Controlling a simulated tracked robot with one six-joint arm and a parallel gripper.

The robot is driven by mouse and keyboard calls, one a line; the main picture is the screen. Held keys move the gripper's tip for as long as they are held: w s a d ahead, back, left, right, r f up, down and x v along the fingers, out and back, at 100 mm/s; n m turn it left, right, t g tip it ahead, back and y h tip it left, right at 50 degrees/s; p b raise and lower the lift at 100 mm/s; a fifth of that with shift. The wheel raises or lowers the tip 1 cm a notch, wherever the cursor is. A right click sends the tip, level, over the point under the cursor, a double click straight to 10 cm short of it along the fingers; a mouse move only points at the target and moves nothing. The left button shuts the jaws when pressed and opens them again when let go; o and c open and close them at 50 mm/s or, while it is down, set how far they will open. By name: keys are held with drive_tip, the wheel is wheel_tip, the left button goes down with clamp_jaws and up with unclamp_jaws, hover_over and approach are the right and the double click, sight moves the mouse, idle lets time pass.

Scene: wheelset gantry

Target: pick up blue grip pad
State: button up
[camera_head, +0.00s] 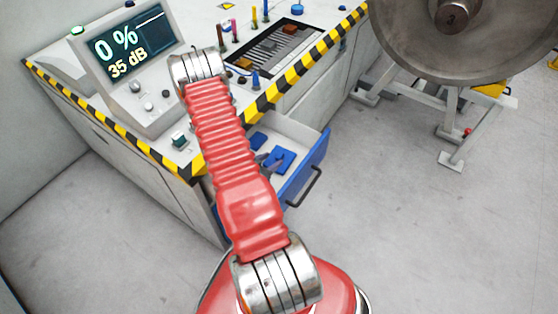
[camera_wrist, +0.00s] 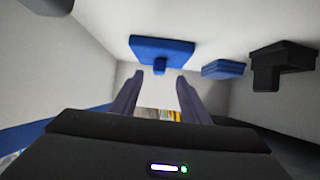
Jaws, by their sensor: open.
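In the wrist view a flat blue pad with a small stub (camera_wrist: 162,49) lies inside a pale drawer, just beyond my fingertips and roughly centred between them. A second, smaller blue block (camera_wrist: 223,69) is to its right. I cannot tell for certain which one is the blue grip pad. My gripper (camera_wrist: 160,76) is open, with nothing between its two dark fingers. In the head view, blue pieces (camera_head: 281,158) show in the open drawer (camera_head: 322,152); my red arm hides part of the drawer, and my gripper is not clearly visible there.
A black T-shaped piece (camera_wrist: 282,65) lies right of the blue block. The drawer's pale walls are close around my gripper. Above the drawer is a console with a screen (camera_head: 130,42) and a striped edge (camera_head: 305,65). A large metal wheel (camera_head: 440,50) stands at upper right.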

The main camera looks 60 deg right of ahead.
sight(278, 156)
drive_tip(key=shift+x, duration=2.5)
drive_tip(key=shift+c, duration=0.3)
clamp_jaws()
